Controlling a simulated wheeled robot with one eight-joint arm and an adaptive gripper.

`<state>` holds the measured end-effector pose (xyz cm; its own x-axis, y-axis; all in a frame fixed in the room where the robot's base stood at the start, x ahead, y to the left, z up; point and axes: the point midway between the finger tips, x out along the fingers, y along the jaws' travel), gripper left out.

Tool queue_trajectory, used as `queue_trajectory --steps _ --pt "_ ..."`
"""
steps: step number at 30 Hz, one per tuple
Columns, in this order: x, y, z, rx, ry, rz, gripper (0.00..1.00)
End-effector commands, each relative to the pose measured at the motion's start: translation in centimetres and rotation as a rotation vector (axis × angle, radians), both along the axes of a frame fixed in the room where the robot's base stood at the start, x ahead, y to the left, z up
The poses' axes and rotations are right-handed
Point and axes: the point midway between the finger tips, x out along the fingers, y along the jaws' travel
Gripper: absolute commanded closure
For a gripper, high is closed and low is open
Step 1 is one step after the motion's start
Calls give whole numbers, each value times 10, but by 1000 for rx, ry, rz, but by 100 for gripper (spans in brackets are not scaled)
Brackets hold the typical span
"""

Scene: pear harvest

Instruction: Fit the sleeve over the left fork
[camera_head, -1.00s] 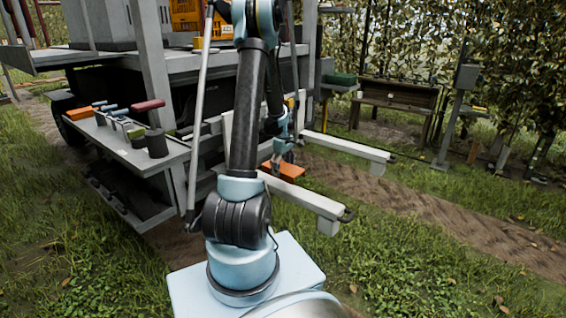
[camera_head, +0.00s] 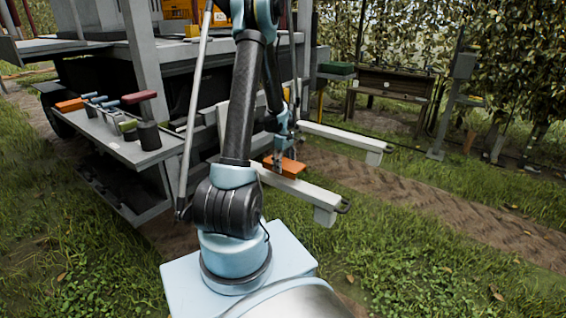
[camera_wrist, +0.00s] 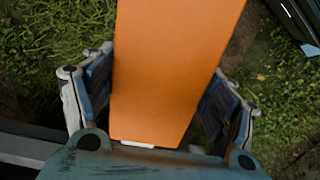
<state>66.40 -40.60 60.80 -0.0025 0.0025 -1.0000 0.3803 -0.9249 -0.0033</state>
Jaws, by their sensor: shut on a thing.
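My gripper (camera_head: 284,148) is shut on an orange sleeve (camera_head: 287,166), seen from above in the head view. In the wrist view the sleeve (camera_wrist: 175,70) fills the middle between the two fingers. Two pale forks stick out from the machine to the right. The near fork (camera_head: 305,194) runs just below the sleeve in the picture, and the far fork (camera_head: 345,139) lies behind it. The sleeve overlaps the near fork's upper edge in the head view; I cannot tell whether they touch. My arm hides part of the forks' machine end.
A grey side shelf (camera_head: 140,150) at left carries an orange block (camera_head: 70,105), several small tools and a dark cup (camera_head: 149,136). A grey post (camera_head: 145,70) stands by it. A wooden bench (camera_head: 390,85) and a grey box post (camera_head: 450,105) stand at the back right. Grass in front is open.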

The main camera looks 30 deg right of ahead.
Motion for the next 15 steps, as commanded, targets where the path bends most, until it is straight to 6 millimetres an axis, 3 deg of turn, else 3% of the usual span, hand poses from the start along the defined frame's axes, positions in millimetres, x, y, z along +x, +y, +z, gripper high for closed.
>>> queue_trajectory --steps 15 --pt "0 0 -30 0 0 0 52"
